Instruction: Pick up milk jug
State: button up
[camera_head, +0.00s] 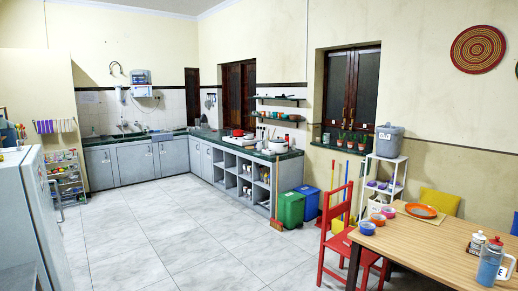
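A blue jug (488,266) with a pale top and a handle on its right stands upright on the wooden table (425,248) at the lower right. It is the only jug I can make out clearly, and I cannot tell whether it holds milk. A small white lidded jar (476,243) stands just behind and left of it. My gripper is not in view.
Several bowls (377,218) and an orange plate (421,211) are on the table's far part. A red chair (338,238) stands at the table's left. A white fridge (28,215) is at far left. The tiled floor (170,240) between is clear.

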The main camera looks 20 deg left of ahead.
aim_at(259, 144)
jog(key=i+j+u, duration=0.4)
jog(key=i, duration=0.45)
jog(key=i+u, duration=0.45)
jog(key=i, duration=6.45)
jog(key=i+u, duration=0.2)
jog(key=i, duration=0.4)
jog(key=i+l+u, duration=0.2)
jog(key=i, duration=0.45)
